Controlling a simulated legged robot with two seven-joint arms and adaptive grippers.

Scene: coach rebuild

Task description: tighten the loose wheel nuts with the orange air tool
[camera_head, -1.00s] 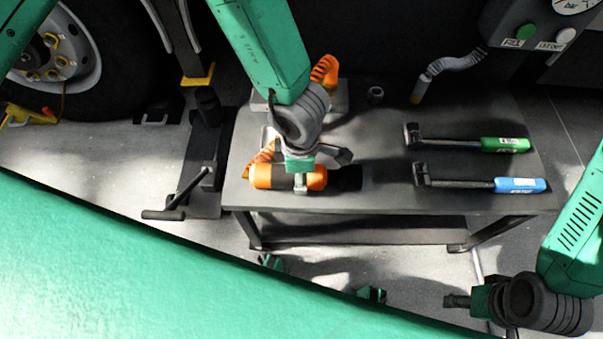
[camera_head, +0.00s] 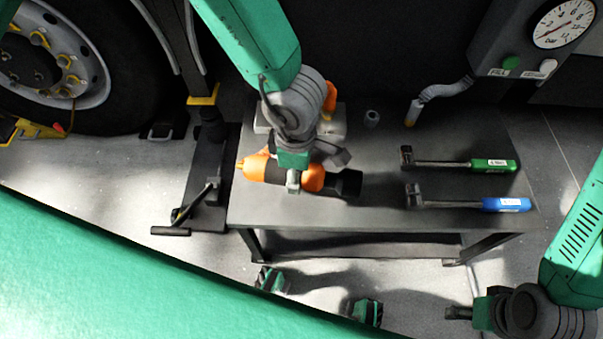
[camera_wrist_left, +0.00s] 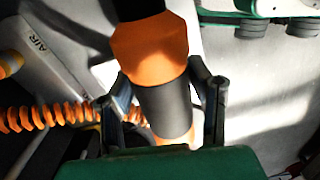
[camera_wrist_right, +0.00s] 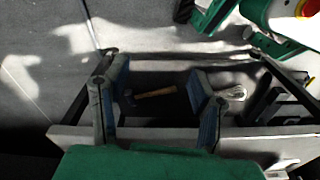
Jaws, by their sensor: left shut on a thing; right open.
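The orange air tool (camera_head: 312,178) has an orange body with a dark middle band and a black nose. My left gripper (camera_head: 293,185) is shut around its dark band above the grey table. In the left wrist view the tool (camera_wrist_left: 150,50) sits between my left fingers (camera_wrist_left: 165,100). Its orange coiled hose (camera_wrist_left: 45,118) runs off to the left. The wheel (camera_head: 55,55) with yellow-marked nuts (camera_head: 65,62) stands at the upper left; I cannot tell which nuts are loose. My right gripper (camera_head: 462,312) is open and empty at the lower right, also in the right wrist view (camera_wrist_right: 160,95).
A green-handled wrench (camera_head: 470,165) and a blue-handled wrench (camera_head: 470,202) lie on the table (camera_head: 385,220). A jack (camera_head: 208,190) stands between wheel and table. A gauge panel (camera_head: 530,45) is at the upper right. A hammer (camera_wrist_right: 155,92) lies below the right gripper.

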